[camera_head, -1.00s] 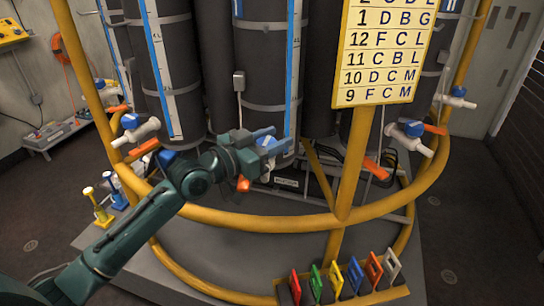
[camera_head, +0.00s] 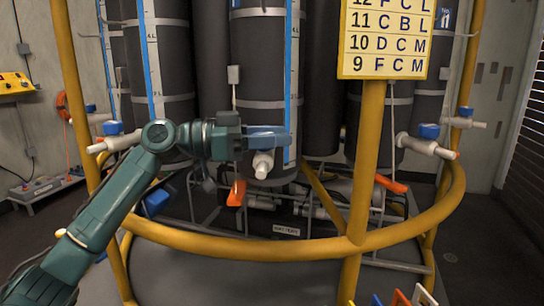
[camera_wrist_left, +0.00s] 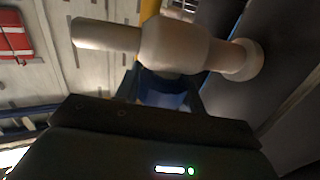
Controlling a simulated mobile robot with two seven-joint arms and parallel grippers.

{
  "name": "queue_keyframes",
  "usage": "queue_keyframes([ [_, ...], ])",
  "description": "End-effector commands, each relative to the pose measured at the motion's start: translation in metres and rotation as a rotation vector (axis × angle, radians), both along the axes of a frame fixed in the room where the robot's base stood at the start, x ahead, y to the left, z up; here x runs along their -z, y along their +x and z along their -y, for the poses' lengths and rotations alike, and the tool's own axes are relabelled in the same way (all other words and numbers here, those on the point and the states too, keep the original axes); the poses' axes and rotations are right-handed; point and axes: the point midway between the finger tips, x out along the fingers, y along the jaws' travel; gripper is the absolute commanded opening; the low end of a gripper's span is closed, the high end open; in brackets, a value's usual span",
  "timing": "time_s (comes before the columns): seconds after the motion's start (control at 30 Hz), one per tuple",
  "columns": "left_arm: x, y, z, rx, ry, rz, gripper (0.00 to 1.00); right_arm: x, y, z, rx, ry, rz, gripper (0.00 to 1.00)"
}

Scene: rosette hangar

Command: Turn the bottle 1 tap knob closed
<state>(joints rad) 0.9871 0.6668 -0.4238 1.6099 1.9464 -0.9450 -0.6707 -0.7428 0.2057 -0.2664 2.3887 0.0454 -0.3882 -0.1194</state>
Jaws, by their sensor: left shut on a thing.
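A white tap (camera_head: 263,165) sticks out at the front of the middle dark bottle (camera_head: 262,75). No number on this bottle is readable. My left gripper (camera_head: 268,138) reaches in from the left, just above the tap body, and is shut on the tap's blue knob. In the left wrist view, the blue knob (camera_wrist_left: 165,92) sits between the dark fingers, against the pale tap body (camera_wrist_left: 175,45). The fingers hide much of the knob, and I cannot tell its exact turn angle. My right gripper is not in view.
A yellow rail (camera_head: 255,247) curves below and in front of the bottles. A yellow post carries a letter board (camera_head: 388,40). Other taps with blue knobs stand left (camera_head: 114,128) and right (camera_head: 428,131). An orange handle (camera_head: 237,193) hangs below my gripper.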

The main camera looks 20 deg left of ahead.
Motion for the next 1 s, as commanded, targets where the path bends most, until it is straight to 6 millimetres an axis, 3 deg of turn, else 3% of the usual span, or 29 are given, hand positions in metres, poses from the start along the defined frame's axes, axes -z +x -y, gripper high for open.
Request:
queue_keyframes([
  [0.1,-0.001,-0.001,0.002,0.111,-0.009,-0.001,0.16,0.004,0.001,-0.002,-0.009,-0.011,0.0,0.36],
  [0.5,-0.003,-0.006,0.003,0.398,-0.005,-0.003,0.16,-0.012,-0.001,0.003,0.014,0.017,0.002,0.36],
  [1.0,-0.001,-0.008,0.002,0.508,0.001,-0.002,0.16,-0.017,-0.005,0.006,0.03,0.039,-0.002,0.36],
])
